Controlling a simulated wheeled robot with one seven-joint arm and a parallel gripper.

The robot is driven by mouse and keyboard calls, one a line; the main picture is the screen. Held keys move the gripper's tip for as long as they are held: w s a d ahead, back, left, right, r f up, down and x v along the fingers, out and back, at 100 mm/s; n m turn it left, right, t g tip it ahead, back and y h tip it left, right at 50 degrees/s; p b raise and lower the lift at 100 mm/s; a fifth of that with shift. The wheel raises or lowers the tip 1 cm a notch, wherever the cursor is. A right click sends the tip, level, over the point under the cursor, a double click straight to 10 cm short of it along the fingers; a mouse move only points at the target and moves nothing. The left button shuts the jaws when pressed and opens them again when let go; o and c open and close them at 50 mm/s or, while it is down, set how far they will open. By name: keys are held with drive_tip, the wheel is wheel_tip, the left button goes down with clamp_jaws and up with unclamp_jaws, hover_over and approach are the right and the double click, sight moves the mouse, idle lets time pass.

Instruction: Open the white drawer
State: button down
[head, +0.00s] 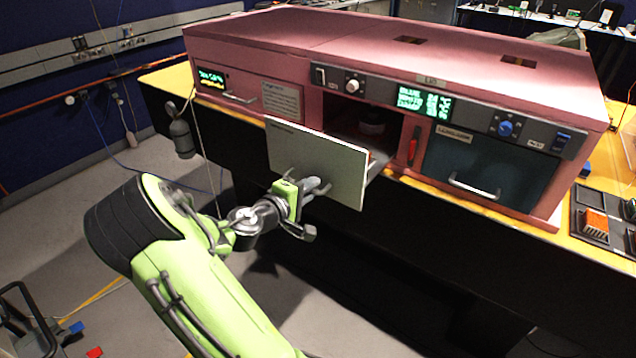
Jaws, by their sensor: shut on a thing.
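The white drawer (335,165) is pulled out from the middle of the pink cabinet (430,55), with its white front standing well clear of the opening. Behind it the dark opening shows part of the drawer's inside and a round object (373,122) that I cannot make out well. My gripper (316,188) is at the lower middle of the white front, shut on the drawer's handle (323,190). The jaws partly hide the handle.
A dark drawer with a silver handle (473,187) is at the cabinet's right, and a pink drawer (236,92) is at its left. The cabinet stands on a yellow-topped bench (165,80). A dark cylinder (181,132) hangs at the left. Floor space in front is mostly open.

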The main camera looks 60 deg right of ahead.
drive_tip(key=shift+f+v, duration=0.25)
drive_tip(key=shift+v, duration=0.9)
drive_tip(key=c, duration=1.3)
unclamp_jaws()
drive_tip(key=p+v, duration=0.2)
drive_tip(key=v, duration=1.3)
drive_tip(key=shift+a+p, duration=0.35)
drive_tip(key=shift+a, duration=0.05)
